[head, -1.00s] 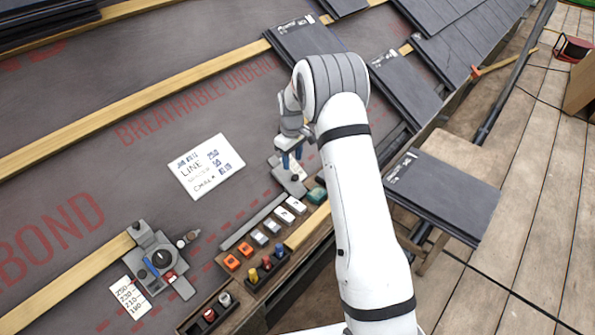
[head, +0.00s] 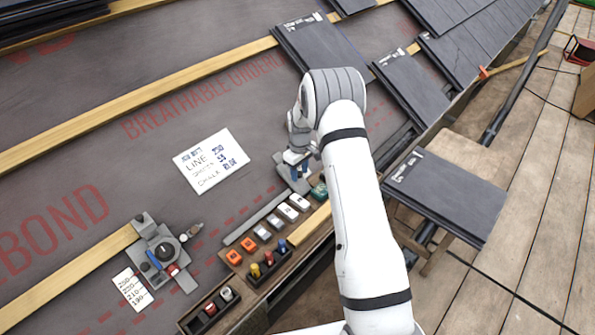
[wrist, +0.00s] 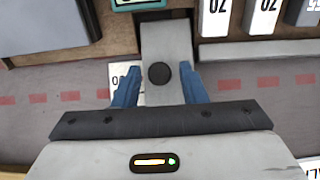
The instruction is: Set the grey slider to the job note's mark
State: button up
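A grey plate with a round black knob (wrist: 160,74), which looks like the grey slider, lies between my gripper's fingers in the wrist view. My gripper (wrist: 158,86) has its two blue fingers apart, one on each side of the plate. In the head view my gripper (head: 297,166) is low over this grey fixture (head: 303,186) and hides part of it. A small white card (wrist: 124,76) is partly covered by the left finger; its marks are mostly hidden. The white job note (head: 211,161) lies left of my gripper and has a "LINE" entry that looks like 250.
A grey dial device (head: 160,252) stands at the lower left beside a number card (head: 132,290). A wooden tray (head: 262,285) holds orange, grey and white blocks and coloured pegs. Slates (head: 318,48) lie beyond my arm. The dark underlay around the note is clear.

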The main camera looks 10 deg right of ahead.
grip_shut()
jog(key=shift+a, duration=0.1)
